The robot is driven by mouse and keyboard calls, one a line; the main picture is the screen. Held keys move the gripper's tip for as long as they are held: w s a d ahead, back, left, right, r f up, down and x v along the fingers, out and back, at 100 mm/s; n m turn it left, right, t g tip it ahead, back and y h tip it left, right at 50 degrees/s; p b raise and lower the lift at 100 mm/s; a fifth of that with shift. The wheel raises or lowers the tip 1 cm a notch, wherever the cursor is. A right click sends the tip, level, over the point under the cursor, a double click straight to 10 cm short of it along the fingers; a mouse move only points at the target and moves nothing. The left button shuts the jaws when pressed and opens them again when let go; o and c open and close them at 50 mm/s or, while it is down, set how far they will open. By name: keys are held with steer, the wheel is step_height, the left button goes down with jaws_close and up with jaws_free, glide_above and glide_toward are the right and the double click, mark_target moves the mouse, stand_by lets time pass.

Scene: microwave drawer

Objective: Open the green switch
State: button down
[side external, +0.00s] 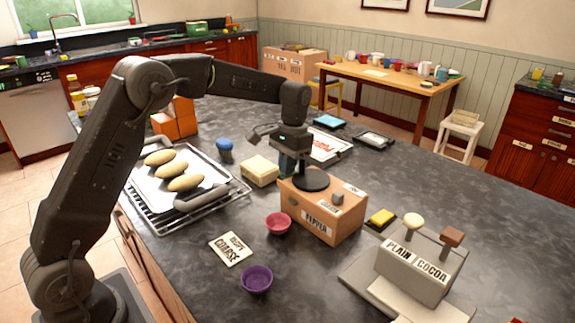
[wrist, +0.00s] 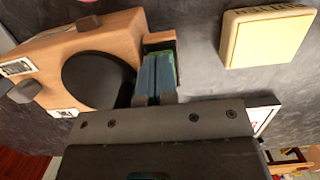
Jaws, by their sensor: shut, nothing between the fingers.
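A wooden box labelled PEPPER (side external: 345,227) stands on the dark counter, with a black disc (side external: 311,179) and a small grey knob (side external: 337,199) on top. In the wrist view the box (wrist: 115,32) has a notch at its edge, and a small green part (wrist: 177,68), perhaps the green switch, shows there. My gripper (side external: 290,170) is at the box's far left end, pointing down. In the wrist view my gripper (wrist: 156,72) has its two blue-grey fingers together, right beside the green part and partly covering it. I cannot tell whether they touch it.
A cream box (side external: 260,170) stands close to the left of my gripper. A rack with a tray of loaves (side external: 180,200) is further left. A pink bowl (side external: 277,223) and purple bowl (side external: 257,279) sit in front. A PLAIN/COCOA dispenser (side external: 418,270) stands at the right.

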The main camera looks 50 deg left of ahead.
steer(key=shift+s+f+t, duration=0.3)
steer(key=shift+f+t, duration=0.15)
steer(key=shift+t, duration=0.2)
steer(key=shift+s+f+t, duration=0.25)
steer(key=shift+f+t, duration=0.2)
steer(key=shift+t, duration=0.2)
steer(key=shift+w, duration=0.1)
steer(key=shift+w+r, duration=0.3)
steer(key=shift+w, duration=0.45)
step_height(320, 180, up, 14)
steer(key=s, duration=0.1)
steer(key=s+d+r+t, duration=0.1)
steer(key=s+d+r, duration=0.15)
steer(key=s, duration=0.45)
steer(key=s+d+f+t, duration=0.2)
steer(key=s+f, duration=0.1)
steer(key=s, duration=0.8)
steer(key=s+d+f+t, duration=0.1)
steer(key=s+f, duration=0.2)
steer(key=s, duration=0.8)
steer(key=shift+d+t, duration=0.35)
steer(key=shift+t, duration=0.05)
